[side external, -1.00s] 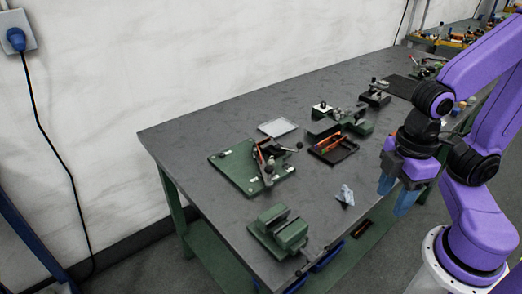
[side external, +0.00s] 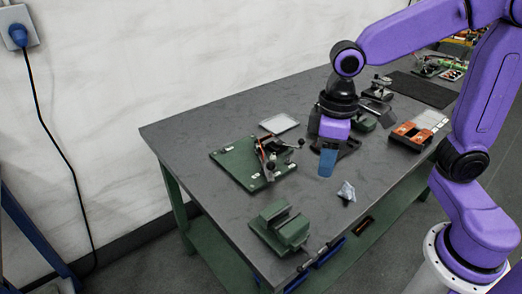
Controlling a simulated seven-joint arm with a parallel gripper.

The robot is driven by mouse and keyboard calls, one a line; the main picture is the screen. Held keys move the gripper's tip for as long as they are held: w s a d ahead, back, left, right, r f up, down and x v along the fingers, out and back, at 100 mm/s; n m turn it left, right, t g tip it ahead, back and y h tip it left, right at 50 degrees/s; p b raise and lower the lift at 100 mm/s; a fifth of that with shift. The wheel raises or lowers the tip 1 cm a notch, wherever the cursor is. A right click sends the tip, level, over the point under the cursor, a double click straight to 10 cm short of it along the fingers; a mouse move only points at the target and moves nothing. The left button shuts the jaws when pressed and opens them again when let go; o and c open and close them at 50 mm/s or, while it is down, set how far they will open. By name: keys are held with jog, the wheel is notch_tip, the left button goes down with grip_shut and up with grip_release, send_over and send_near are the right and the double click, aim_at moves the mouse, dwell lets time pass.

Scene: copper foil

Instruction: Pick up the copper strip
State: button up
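My gripper (side external: 327,164) points down over the black tray (side external: 347,152) near the middle of the bench. One blue finger shows in front; the other is hidden, so I cannot tell the gap or whether anything is between them. The copper strip cannot be made out now; the gripper covers most of the tray, where copper-coloured pieces showed earlier. A green base plate (side external: 230,168) with a clamp fixture (side external: 268,158) lies left of the gripper.
A green vise (side external: 283,228) stands at the bench's front. A crumpled grey cloth (side external: 346,191) lies just right of the finger. A white-framed panel (side external: 279,123) lies behind. An orange-and-black block (side external: 408,136) and a black mat (side external: 423,90) are to the right. The bench's left end is clear.

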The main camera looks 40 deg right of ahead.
jog(key=w+m, duration=0.6)
jog(key=w, duration=1)
jog(key=m, duration=0.7)
send_over(261, 150)
jog(key=a, duration=0.1)
jog(key=f, duration=0.9)
jog(key=s+f, duration=0.1)
jog(key=f, duration=0.3)
jog(key=shift+a+f, duration=0.1)
jog(key=shift+f, duration=0.1)
jog(key=shift+w+d+f, duration=0.1)
jog(key=shift+d+f, duration=0.05)
jog(key=shift+f, duration=0.75)
jog(key=shift+d+f, duration=0.2)
jog(key=shift+f, duration=0.65)
jog(key=shift+w+d+f, duration=0.1)
jog(key=shift+d+f, duration=0.05)
jog(key=shift+f, duration=0.75)
grip_shut()
